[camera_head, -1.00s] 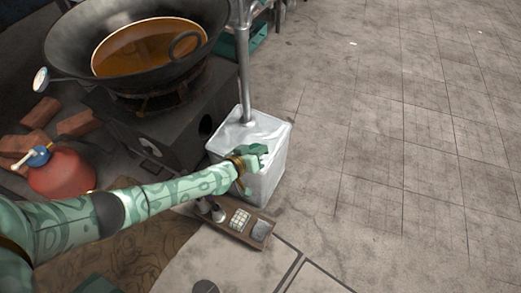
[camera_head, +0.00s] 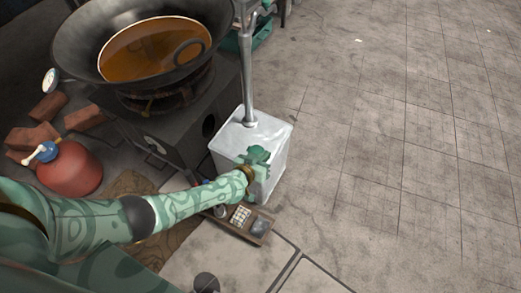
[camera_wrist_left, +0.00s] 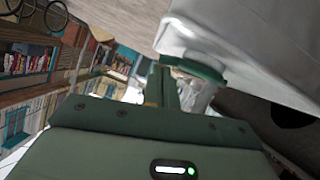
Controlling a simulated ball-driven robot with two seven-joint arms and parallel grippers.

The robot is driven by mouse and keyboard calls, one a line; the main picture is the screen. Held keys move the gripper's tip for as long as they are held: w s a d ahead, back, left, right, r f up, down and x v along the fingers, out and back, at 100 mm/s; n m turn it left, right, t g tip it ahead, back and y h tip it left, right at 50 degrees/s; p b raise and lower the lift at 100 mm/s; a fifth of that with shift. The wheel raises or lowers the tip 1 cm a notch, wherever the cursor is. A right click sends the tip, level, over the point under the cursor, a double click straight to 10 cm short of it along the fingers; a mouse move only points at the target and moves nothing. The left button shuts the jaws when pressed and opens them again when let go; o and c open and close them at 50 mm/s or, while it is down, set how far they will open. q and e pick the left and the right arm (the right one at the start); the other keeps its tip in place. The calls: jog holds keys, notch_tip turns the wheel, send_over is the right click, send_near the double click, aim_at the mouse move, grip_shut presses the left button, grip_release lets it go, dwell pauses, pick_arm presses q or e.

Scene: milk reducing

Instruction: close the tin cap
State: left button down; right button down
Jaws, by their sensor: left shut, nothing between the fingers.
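A pale metal tin (camera_head: 236,139), box-shaped, stands upright on the floor beside the stove. My left gripper (camera_head: 256,154) is at the tin's near upper edge and hides part of its front. In the left wrist view my left gripper (camera_wrist_left: 180,80) is shut and empty, close to the edge of the tin (camera_wrist_left: 250,35). I cannot tell whether it touches the tin. I cannot make out a separate cap or whether it is open. My right gripper is not in view.
A grey metal pole (camera_head: 247,75) comes down to the tin's top. A wok (camera_head: 75,50) of brown liquid sits on a black stove (camera_head: 180,128) at left. A red round container (camera_head: 70,170) and bricks lie further left. A wooden tray (camera_head: 262,228) lies in front. The right floor is clear.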

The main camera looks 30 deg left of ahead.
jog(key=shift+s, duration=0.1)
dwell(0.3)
